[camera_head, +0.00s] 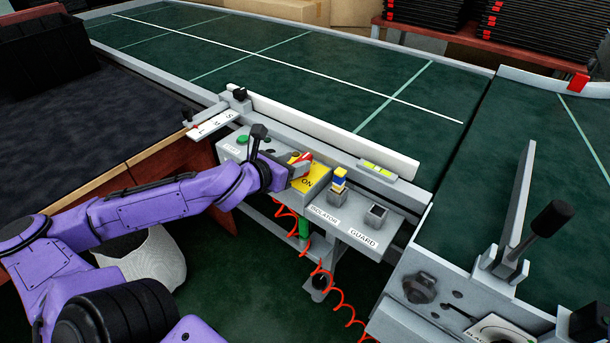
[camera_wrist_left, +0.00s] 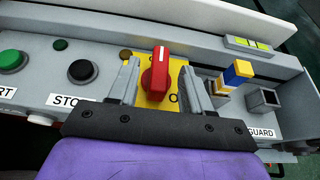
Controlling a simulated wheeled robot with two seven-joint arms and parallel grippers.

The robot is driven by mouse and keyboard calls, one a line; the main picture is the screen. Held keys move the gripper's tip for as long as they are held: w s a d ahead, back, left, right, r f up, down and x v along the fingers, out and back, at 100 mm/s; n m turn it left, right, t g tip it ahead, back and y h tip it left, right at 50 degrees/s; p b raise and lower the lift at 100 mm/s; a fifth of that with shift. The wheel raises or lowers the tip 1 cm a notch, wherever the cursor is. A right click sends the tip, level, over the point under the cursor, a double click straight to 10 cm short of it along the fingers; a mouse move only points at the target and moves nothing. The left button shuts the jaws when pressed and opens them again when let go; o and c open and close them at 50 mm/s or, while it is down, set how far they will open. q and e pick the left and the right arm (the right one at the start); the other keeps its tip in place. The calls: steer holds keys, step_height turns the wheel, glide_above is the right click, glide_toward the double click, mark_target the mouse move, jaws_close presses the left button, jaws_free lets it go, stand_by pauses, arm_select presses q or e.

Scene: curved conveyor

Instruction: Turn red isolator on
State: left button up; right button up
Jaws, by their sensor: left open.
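The red isolator (camera_wrist_left: 157,72) is a rotary knob on a yellow plate (camera_wrist_left: 176,66) on the grey control panel. In the left wrist view its handle stands roughly upright, between my left gripper's two fingers. My left gripper (camera_wrist_left: 161,88) is open, with a finger on each side of the knob and visible gaps. In the head view the left gripper (camera_head: 285,173) reaches the red knob (camera_head: 302,162) from the left. The yellow plate shows "ON" lettering at its lower right there. My right gripper is not in view.
A green button (camera_wrist_left: 12,61) and a black button (camera_wrist_left: 82,71) sit left of the isolator. A blue and yellow block stack (camera_wrist_left: 236,75) and a square guard socket (camera_wrist_left: 263,99) stand to its right. A white rail (camera_head: 330,137) runs behind the panel. A red coiled cable (camera_head: 335,292) hangs below.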

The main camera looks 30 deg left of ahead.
mark_target(301, 160)
arm_select(q)
steer(key=b+x, duration=0.1)
steer(key=x, duration=0.4)
steer(key=shift+w+f, duration=0.1)
steer(key=shift+w, duration=0.05)
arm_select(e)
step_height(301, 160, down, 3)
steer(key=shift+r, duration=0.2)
